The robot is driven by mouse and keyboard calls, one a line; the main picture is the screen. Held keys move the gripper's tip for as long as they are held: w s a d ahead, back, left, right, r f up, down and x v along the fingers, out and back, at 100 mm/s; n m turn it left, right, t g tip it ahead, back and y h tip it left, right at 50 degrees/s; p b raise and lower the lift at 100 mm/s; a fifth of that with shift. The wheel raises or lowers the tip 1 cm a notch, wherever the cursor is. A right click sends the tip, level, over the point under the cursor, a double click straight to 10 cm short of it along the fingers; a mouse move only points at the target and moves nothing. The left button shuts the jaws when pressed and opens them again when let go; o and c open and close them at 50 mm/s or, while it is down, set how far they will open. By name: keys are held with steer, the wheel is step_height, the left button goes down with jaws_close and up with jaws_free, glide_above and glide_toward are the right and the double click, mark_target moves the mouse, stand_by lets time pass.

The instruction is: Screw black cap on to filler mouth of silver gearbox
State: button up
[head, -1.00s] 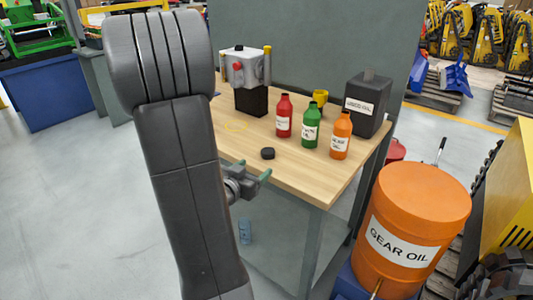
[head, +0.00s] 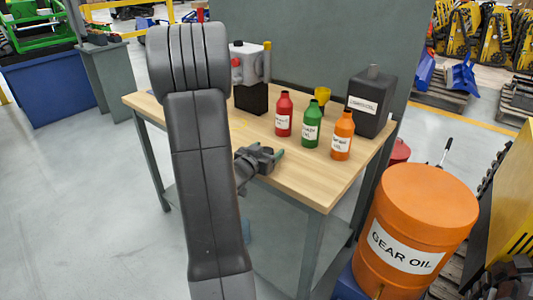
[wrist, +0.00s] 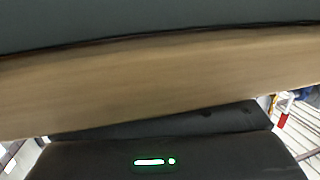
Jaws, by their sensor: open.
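The silver gearbox (head: 248,62) stands on a black block (head: 251,98) at the back of the wooden table. My arm passes in front of its left side, and a dark spot shows on its top; whether this is the filler mouth I cannot tell. My gripper (head: 267,153) is open at the table's front edge, low over the wood, in the head view. The black cap is not distinct now; my gripper covers the place where it lay. The wrist view shows no cap and no gearbox.
Red (head: 284,115), green (head: 311,126) and orange (head: 342,136) bottles stand right of my gripper. A yellow funnel (head: 322,94) and a dark container (head: 372,104) are behind them. An orange gear oil drum (head: 415,225) stands right of the table (head: 310,188).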

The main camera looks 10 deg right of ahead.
steer(key=c, duration=1)
steer(key=shift+c, duration=0.2)
